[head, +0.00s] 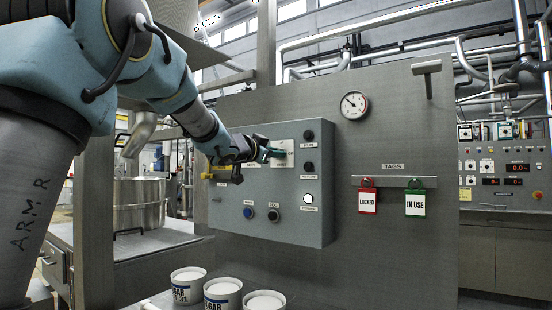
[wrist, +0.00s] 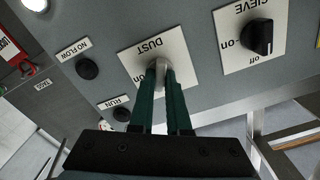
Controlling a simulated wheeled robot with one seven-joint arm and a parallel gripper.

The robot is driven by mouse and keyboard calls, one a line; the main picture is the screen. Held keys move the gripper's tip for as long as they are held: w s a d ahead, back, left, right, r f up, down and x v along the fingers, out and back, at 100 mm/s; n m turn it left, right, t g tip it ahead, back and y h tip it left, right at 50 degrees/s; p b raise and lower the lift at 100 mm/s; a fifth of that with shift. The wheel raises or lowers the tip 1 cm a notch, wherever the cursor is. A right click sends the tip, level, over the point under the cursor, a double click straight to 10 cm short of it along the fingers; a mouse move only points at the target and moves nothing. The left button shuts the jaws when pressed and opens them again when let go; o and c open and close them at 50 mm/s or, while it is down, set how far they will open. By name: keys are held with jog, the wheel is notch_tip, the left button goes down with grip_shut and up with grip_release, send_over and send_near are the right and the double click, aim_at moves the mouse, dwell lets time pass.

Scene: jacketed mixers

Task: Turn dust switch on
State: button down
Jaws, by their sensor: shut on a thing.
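The dust switch plate (wrist: 135,62) is white and marked DUST and "on" in the wrist view. Its small grey knob (wrist: 165,66) is between the fingertips of my gripper (wrist: 166,76), which is shut on it. The fingers hide much of the knob, so I cannot tell which mark it points to. In the head view my gripper (head: 271,153) reaches the white plate (head: 284,154) at the upper part of the grey control box (head: 245,224).
The SIEVE switch (wrist: 257,37) sits beside it, with a black knob. The NO FLOW lamp (wrist: 87,68) and RUN lamp (wrist: 122,114) are dark; a lower lamp (head: 308,198) glows white. Tags (head: 367,200) hang right of the box. Tubs (head: 222,292) stand below.

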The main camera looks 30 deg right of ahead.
jog(key=m+b, duration=0.3)
jog(key=m, duration=0.3)
jog(key=m+b, duration=0.2)
jog(key=m, duration=0.4)
jog(key=shift+s+f+b, duration=0.1)
jog(key=shift+f+b, duration=0.1)
jog(key=shift+b, duration=0.2)
jog(key=shift+m, duration=0.3)
jog(key=c, duration=0.9)
grip_release()
jog(key=b+v, duration=0.2)
jog(key=v, duration=0.8)
jog(key=shift+s+a, duration=0.15)
jog(key=shift+a, duration=0.2)
